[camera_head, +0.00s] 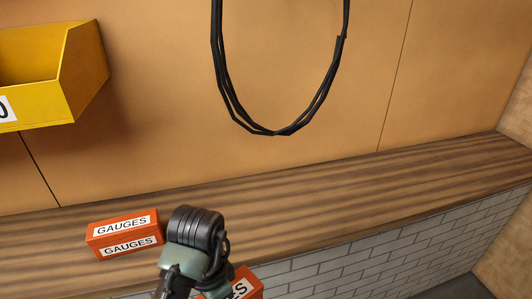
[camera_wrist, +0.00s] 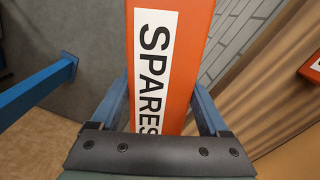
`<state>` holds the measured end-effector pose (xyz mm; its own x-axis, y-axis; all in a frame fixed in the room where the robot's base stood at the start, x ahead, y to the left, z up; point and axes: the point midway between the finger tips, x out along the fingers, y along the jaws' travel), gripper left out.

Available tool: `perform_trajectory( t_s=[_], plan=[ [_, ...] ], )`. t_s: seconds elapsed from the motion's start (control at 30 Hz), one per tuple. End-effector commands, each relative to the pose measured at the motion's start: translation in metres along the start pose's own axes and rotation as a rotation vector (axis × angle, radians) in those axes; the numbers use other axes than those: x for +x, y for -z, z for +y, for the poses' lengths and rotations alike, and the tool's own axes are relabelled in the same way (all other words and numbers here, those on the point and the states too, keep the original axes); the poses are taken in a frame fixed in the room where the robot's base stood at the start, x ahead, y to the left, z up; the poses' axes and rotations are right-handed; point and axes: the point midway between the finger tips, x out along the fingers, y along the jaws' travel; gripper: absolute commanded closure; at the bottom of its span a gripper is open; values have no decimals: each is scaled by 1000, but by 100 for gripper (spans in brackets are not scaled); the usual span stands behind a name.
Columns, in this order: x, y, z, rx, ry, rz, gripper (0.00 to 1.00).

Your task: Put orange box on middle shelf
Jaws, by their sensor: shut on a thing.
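An orange box (camera_wrist: 182,30) with a white SPARES label lies between the two blue fingers of my gripper (camera_wrist: 162,100) in the wrist view. The fingers are shut on its sides. In the head view, part of this box (camera_head: 243,286) shows at the bottom, mostly hidden behind my wrist, with only the end of its label visible. A second orange box (camera_head: 124,235), labelled GAUGES, rests on the wooden counter just left of my wrist. No middle shelf can be made out in either view.
The wooden counter (camera_head: 340,195) is clear to the right, above a white brick front (camera_head: 380,245). A yellow bin (camera_head: 60,95) and a black cable loop (camera_head: 275,132) are on the wall. A blue bar (camera_wrist: 35,90) stands left in the wrist view.

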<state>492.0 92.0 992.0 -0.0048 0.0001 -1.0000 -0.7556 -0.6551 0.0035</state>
Motion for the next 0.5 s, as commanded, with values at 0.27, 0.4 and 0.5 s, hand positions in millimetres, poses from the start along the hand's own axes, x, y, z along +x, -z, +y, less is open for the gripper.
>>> perform_trajectory(
  t_s=[0.27,0.4,0.5],
  plan=[
    [57,24,57,-423,-9,2,100],
    [79,26,83,-618,-6,2,100],
    [90,25,98,-723,-5,1,100]
  ],
)
